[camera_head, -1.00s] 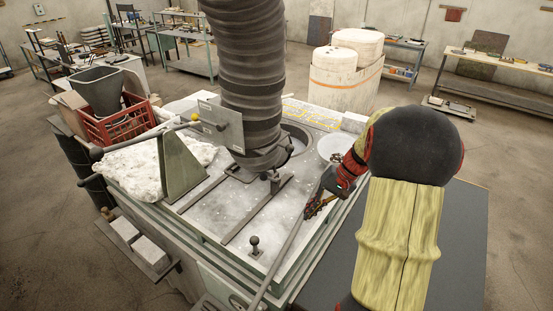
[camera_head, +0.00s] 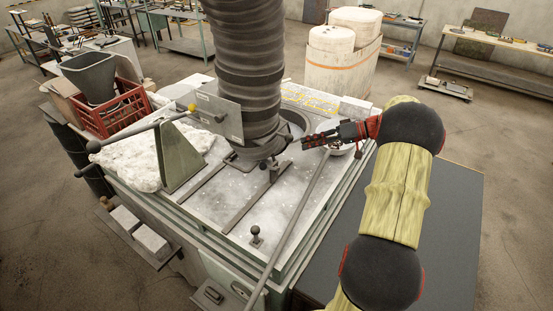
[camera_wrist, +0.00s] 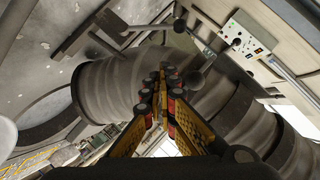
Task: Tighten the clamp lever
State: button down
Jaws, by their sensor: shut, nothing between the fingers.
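My gripper (camera_head: 305,143) points left, just to the right of the lower end of the large grey ribbed hose (camera_head: 247,80). Its fingers are shut and empty. In the wrist view the gripper (camera_wrist: 160,80) is in front of the hose (camera_wrist: 110,85). A small dark lever with a knob (camera_head: 271,163) is at the hose's foot, and I take it for the clamp lever.
A bench top (camera_head: 225,205) with metal rails lies under the hose. A small knobbed post (camera_head: 255,237) stands near its front edge. A long rod (camera_head: 290,225) slants along its right side. A white bowl (camera_head: 338,147) is partly hidden behind my gripper.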

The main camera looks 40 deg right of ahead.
aim_at(270, 168)
jog(key=s+a+f+p+x, duration=0.1)
jog(key=p+x, duration=0.3)
jog(key=x, duration=0.8)
jog(key=shift+s+a+f, duration=0.25)
jog(key=shift+f, duration=0.25)
jog(key=shift+b, duration=0.4)
jog(key=shift+s+a+f+b, duration=0.1)
jog(key=shift+a+b, duration=0.15)
jog(key=shift+b, duration=0.25)
